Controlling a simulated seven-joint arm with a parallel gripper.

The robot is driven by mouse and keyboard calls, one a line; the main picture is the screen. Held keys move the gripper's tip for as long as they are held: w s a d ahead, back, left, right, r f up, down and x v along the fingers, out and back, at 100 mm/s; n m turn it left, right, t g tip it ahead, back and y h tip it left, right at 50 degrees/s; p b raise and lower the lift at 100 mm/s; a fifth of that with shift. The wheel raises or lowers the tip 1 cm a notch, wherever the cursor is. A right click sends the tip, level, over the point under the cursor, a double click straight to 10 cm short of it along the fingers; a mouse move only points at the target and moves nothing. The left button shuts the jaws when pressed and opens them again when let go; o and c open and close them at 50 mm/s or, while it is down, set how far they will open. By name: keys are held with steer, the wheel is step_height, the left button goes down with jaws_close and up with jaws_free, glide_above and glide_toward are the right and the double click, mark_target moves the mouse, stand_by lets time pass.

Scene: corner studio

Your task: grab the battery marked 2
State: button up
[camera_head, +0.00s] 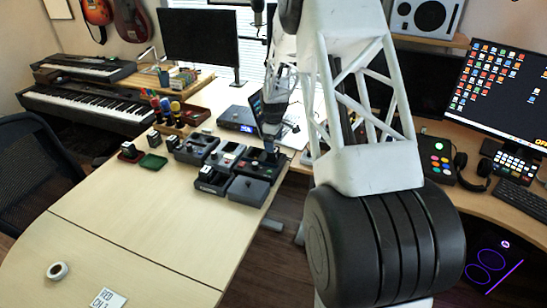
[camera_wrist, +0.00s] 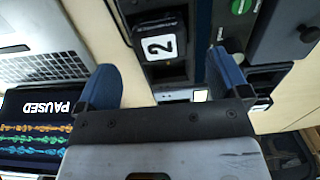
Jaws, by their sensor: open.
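The battery marked 2 (camera_wrist: 160,47) is a dark block with a white label bearing a black 2. It sits in a dark holder (camera_wrist: 165,75) in the upper middle of the wrist view. My gripper (camera_wrist: 164,82) is open, with a blue-padded finger on either side of the picture below the label. The battery lies beyond the fingertips, between their lines, and nothing is held. In the head view my gripper (camera_head: 268,138) is above the right side of a cluster of dark units (camera_head: 222,155) on the desk. I cannot tell which item there is the battery marked 2.
A screen reading PAUSED (camera_wrist: 40,118) lies left in the wrist view. A green round part (camera_wrist: 240,6) is at upper right. In the head view, a red tray (camera_head: 131,157) and green tray (camera_head: 152,163) stand left of the units. The near left desk (camera_head: 130,225) is mostly clear.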

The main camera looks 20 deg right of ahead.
steer(key=shift+f, duration=2.55)
steer(key=c, duration=1.2)
steer(key=shift+r, duration=0.15)
steer(key=shift+r, duration=0.55)
step_height(320, 180, up, 2)
steer(key=shift+r, duration=0.1)
steer(key=s+a, duration=0.1)
steer(key=s, duration=0.4)
steer(key=s+a+r, duration=0.1)
steer(key=s, duration=0.4)
steer(key=s+a, duration=0.2)
steer(key=s, duration=0.3)
steer(key=shift+s+a+r, duration=0.1)
steer(key=shift+s+r, duration=0.1)
